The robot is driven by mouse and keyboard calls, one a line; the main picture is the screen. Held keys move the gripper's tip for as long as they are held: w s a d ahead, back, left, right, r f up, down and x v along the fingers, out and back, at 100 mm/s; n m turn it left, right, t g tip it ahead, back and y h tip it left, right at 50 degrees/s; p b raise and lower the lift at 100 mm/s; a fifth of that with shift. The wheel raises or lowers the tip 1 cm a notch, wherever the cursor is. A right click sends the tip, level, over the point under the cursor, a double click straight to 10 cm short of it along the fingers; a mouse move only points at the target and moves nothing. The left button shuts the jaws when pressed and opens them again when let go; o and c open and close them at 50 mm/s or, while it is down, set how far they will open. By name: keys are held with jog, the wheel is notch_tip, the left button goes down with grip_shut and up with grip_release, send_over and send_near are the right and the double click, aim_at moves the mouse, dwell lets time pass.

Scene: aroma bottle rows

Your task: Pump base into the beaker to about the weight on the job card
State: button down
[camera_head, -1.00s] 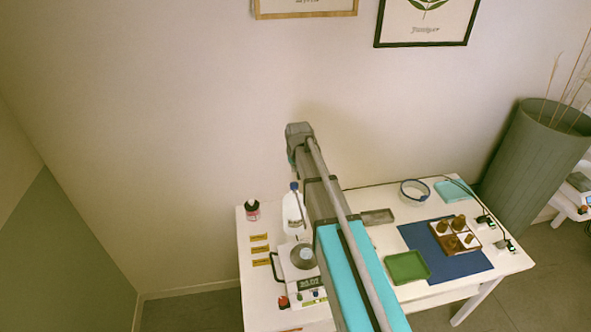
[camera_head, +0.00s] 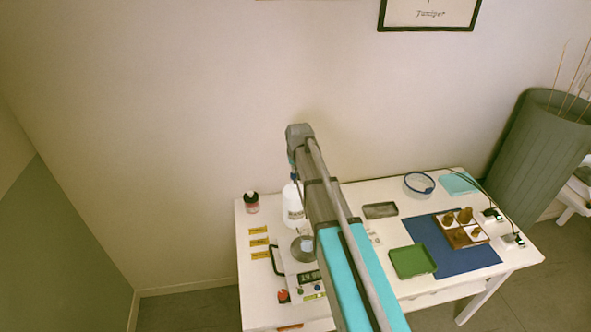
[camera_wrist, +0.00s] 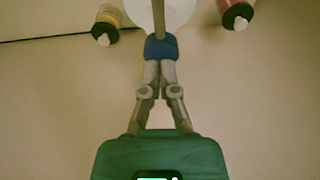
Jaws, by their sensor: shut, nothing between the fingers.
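A white pump bottle (camera_head: 292,212) stands at the back left of the table, partly hidden by my arm. In the wrist view its blue pump collar (camera_wrist: 161,48) lies just beyond my fingertips, with the white body (camera_wrist: 178,14) behind it. My gripper (camera_wrist: 160,68) is shut and empty, its tips at or very near the collar; I cannot tell if they touch. A small pale vessel, perhaps the beaker (camera_head: 307,243), sits by a round grey plate on the scale (camera_head: 310,278), partly behind my arm. I cannot make out a job card or the scale's reading.
A dark-capped bottle (camera_head: 251,202) and yellow labels (camera_head: 259,243) are at the left.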

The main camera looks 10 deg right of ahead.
jog(key=shift+f, duration=0.2)
dwell(0.3)
jog(key=shift+f+b, duration=0.85)
jog(key=shift+b, duration=0.15)
jog(key=shift+s, duration=0.1)
jog(key=shift+r, duration=0.1)
notch_tip(320, 180, up, 4)
jog(key=p, duration=0.4)
jog(key=p+v, duration=0.9)
jog(key=v, duration=0.1)
jog(key=shift+p, duration=0.4)
jog(key=s+f+g+b, duration=0.1)
jog(key=s+f+b, duration=0.5)
jog(key=s, duration=0.6)
jog(key=s+f+g+b, duration=0.2)
jog(key=s+f+b, duration=0.3)
jog(key=s, duration=0.8)
jog(key=shift+s+f+b, duration=0.25)
jog(key=shift+f+b, duration=0.1)
jog(key=shift+f, duration=0.4)
